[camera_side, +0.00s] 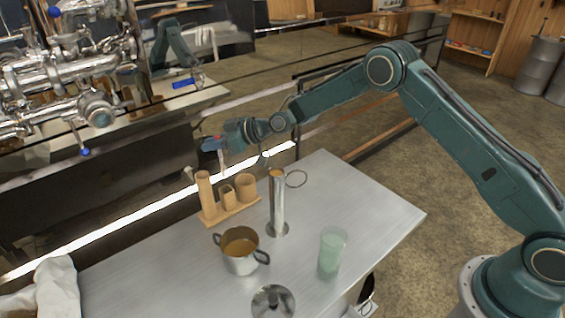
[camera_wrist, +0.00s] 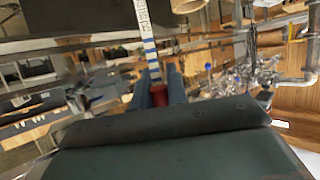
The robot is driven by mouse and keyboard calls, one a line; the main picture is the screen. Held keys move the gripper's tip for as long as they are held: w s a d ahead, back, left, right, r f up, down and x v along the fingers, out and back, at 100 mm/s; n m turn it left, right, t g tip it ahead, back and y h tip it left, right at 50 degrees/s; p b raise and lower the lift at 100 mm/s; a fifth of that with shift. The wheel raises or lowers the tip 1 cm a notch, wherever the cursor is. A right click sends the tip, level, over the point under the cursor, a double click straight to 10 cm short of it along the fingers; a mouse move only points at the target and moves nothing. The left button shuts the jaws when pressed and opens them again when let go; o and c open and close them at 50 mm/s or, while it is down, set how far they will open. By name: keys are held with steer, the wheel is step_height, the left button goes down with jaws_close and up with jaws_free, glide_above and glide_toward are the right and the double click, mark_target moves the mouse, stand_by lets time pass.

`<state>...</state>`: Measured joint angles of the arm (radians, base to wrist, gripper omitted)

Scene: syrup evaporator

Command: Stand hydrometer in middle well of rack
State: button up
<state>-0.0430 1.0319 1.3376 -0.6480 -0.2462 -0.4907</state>
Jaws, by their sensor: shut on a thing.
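My gripper (camera_side: 212,143) is in the air above and behind the wooden rack (camera_side: 236,211). In the wrist view its fingers (camera_wrist: 158,92) are shut on the hydrometer (camera_wrist: 146,35), a pale strip-like stem with blue bands and scale marks. A red part shows between the fingers. In the side view a faint pale length hangs below the fingers; its lower end is hard to make out. The rack has a tall narrow left well (camera_side: 205,190), a short middle well (camera_side: 228,198) and a wide right well (camera_side: 246,188). The middle well looks empty.
A metal cylinder (camera_side: 278,205) stands right of the rack. A pot of amber liquid (camera_side: 240,252) and a greenish glass (camera_side: 331,252) stand in front. A round metal disc (camera_side: 273,301) lies near the front edge. The right side of the metal table (camera_side: 375,210) is clear.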

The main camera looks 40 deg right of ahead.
steer(key=shift+f, duration=0.85)
steer(key=o, duration=0.9)
steer(key=o, duration=1.3)
steer(key=shift+s+d, duration=0.1)
steer(key=shift+v, duration=3.6)
